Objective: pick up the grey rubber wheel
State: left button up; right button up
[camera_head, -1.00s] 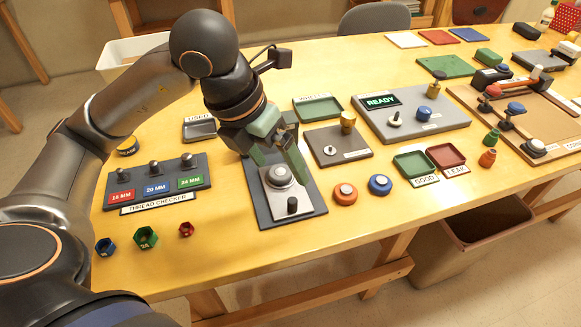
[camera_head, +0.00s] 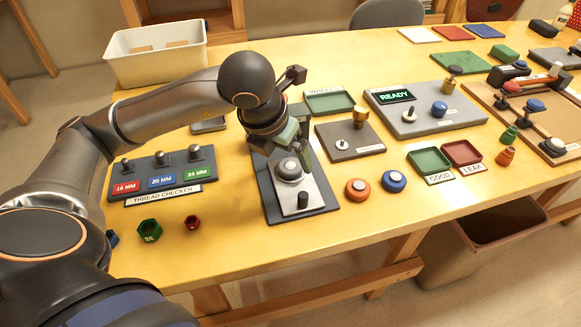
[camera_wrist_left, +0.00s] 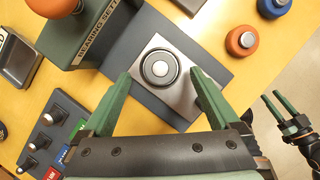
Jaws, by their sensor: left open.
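The grey rubber wheel (camera_head: 289,168) has a dark rim and a lighter metal hub. It sits on a silver plate (camera_head: 307,195) on the dark base of the bearing seat fixture. In the left wrist view the wheel (camera_wrist_left: 160,68) lies between the two green fingers, with a gap on each side. My left gripper (camera_head: 298,150) is open just above the wheel and partly hides it in the head view. Its fingers show apart in the left wrist view (camera_wrist_left: 160,80).
An orange wheel (camera_head: 357,188) and a blue wheel (camera_head: 393,181) lie right of the fixture. The green press post (camera_wrist_left: 92,30) rises beside the plate. The thread checker (camera_head: 163,173) stands to the left, with loose nuts (camera_head: 149,230) in front.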

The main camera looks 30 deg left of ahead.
aim_at(290, 168)
pick_arm(q)
jog(key=x, duration=0.2)
jog(key=shift+w+f, duration=0.1)
jog(key=shift+f, duration=0.2)
jog(key=c, duration=0.9)
grip_shut()
jog(key=shift+r, duration=0.1)
